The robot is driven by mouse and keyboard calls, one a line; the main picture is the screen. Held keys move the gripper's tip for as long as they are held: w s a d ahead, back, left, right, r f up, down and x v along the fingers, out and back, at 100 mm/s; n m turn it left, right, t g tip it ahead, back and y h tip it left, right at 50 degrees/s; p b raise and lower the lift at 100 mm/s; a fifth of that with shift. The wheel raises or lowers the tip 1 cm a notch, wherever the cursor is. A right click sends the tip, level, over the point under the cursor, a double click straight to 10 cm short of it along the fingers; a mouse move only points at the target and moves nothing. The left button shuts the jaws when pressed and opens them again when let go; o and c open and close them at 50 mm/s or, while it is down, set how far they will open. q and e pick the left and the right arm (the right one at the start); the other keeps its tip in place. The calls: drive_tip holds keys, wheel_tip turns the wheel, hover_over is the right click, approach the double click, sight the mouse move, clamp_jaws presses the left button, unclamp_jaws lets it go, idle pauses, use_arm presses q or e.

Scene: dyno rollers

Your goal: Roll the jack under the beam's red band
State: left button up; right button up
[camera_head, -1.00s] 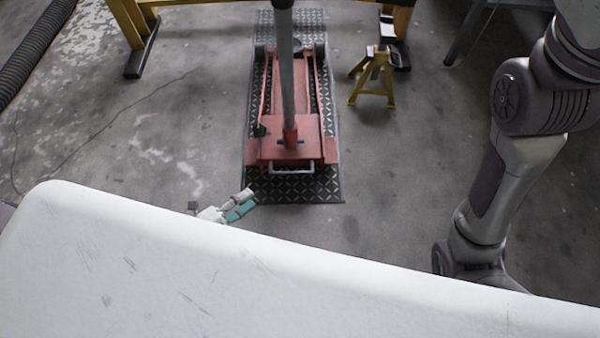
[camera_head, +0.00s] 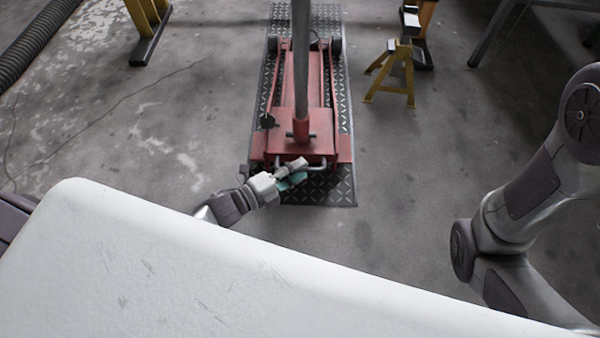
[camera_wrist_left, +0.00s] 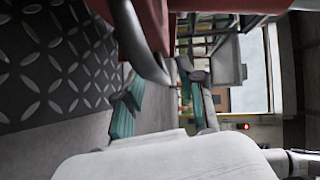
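The red jack (camera_head: 296,148) stands on a dark tread-plate strip (camera_head: 335,192), its long grey handle (camera_head: 301,70) rising toward the camera. A silver pull bar (camera_head: 318,166) crosses its near end. My left gripper (camera_head: 293,173) is at that bar, at the jack's near edge. In the left wrist view its teal-padded fingers (camera_wrist_left: 158,92) are apart, and the curved silver bar (camera_wrist_left: 140,45) reaches in toward the gap between them. I cannot tell whether they touch it. My right arm shows at the right, but its gripper is hidden. No red band on a beam is visible.
A yellow jack stand (camera_head: 392,75) stands right of the strip. A yellow post (camera_head: 150,25) is at the upper left and an orange-yellow post (camera_head: 422,35) at the upper right. A black hose (camera_head: 35,40) lies far left. The floor either side of the strip is mostly clear.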

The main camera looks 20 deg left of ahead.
use_arm(q)
drive_tip(key=shift+w+d, duration=0.3)
drive_tip(key=shift+w, duration=0.1)
clamp_jaws()
